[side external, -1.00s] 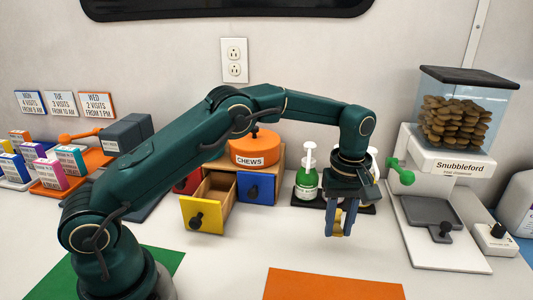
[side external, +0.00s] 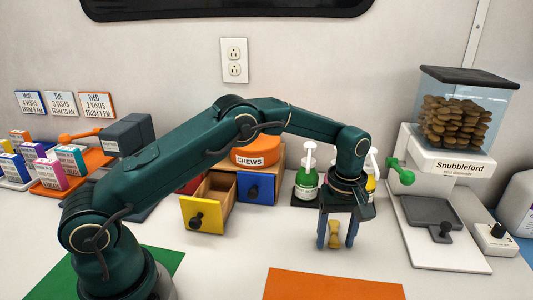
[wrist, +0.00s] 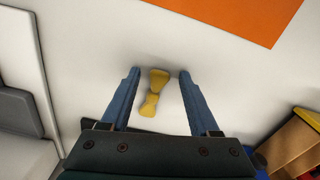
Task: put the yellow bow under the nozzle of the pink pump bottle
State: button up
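The yellow bow (side external: 335,240) lies on the white counter, in front of the dark bottle tray. My gripper (side external: 337,246) is open, pointing down, with one finger on each side of the bow. In the wrist view the bow (wrist: 152,95) lies between the two blue fingers of my gripper (wrist: 159,72), with a gap on both sides.
An orange mat (side external: 335,286) lies in front of the bow. The treat dispenser (side external: 445,160) stands to the right, with its green knob near my wrist. The drawer box has an open yellow drawer (side external: 202,214) at left. The counter around the bow is clear.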

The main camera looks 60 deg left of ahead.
notch_tip(320, 180, up, 8)
notch_tip(320, 180, up, 7)
jog(key=m+t, duration=0.1)
jog(key=m, duration=0.2)
send_over(334, 243)
jog(key=s+a, duration=0.2)
jog(key=s, duration=0.1)
jog(key=s+r+m+t, duration=0.2)
jog(key=s+r, duration=0.2)
jog(key=s, duration=0.2)
jog(key=s+a+f+m+t, duration=0.1)
jog(key=s+m, duration=0.2)
jog(key=s, duration=0.3)
jog(key=s+a+f+m+t, duration=0.1)
jog(key=s+a+f+m, duration=0.1)
jog(key=s, duration=0.5)
jog(key=shift+s+f+m+t, duration=0.2)
jog(key=shift+f+m+t, duration=0.1)
jog(key=shift+m, duration=0.3)
